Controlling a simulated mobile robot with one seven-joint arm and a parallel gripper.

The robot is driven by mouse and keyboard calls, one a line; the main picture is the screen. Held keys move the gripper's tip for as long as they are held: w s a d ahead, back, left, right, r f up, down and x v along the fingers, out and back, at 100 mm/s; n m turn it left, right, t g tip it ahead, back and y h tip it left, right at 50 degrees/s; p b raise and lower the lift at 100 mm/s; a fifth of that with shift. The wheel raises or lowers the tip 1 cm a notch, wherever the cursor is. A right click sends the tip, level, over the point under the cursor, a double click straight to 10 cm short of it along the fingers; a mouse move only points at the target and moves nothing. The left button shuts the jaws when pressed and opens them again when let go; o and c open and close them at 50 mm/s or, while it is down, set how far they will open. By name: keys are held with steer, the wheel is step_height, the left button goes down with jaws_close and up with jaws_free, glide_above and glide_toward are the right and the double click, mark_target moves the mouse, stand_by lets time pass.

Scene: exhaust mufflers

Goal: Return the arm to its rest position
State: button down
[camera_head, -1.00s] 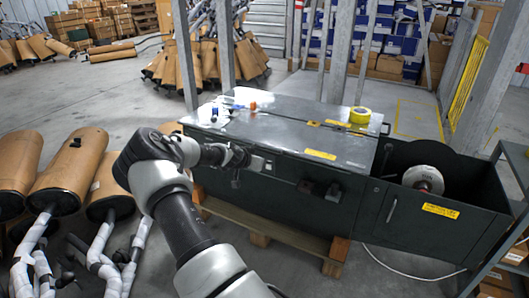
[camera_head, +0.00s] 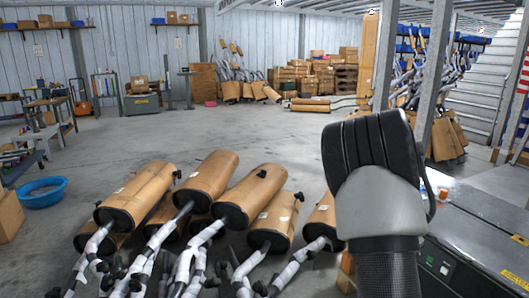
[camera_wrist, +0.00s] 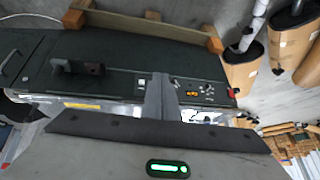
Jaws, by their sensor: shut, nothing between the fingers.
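My gripper (camera_wrist: 161,82) shows in the wrist view with its fingers together and nothing between them. It is apart from the dark green machine bench (camera_wrist: 110,55), whose front panel with switches and a small orange display is behind the fingertips. In the head view my forearm and a dark joint stand upright right of centre, and my gripper is hidden or out of frame there. The bench (camera_head: 470,235) shows in part at the lower right of the head view, beside my arm.
Several brown mufflers (camera_head: 200,180) with wrapped pipes stand close to my arm's left. A blue basin (camera_head: 42,191) sits on the floor at far left. More mufflers and boxes are at the back. A steel post (camera_head: 430,75) rises behind my arm. The middle floor is clear.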

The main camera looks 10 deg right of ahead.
steer(key=s+a+r+n+t+y, duration=0.1)
steer(key=s+a+r+n+y, duration=0.15)
steer(key=s+a+r, duration=0.6)
steer(key=s+a+r+n+t+y, duration=0.15)
steer(key=a+r+n, duration=0.35)
steer(key=a, duration=0.9)
steer(key=s+a+r+n+y, duration=0.1)
steer(key=s+a+r+n, duration=0.2)
steer(key=s+a, duration=0.35)
steer(key=s+a+r+n, duration=0.3)
steer(key=s+a, duration=0.1)
steer(key=s, duration=0.5)
step_height(320, 180, up, 26)
steer(key=p, duration=2.6)
steer(key=shift+s+a, duration=0.15)
steer(key=shift+f, duration=0.1)
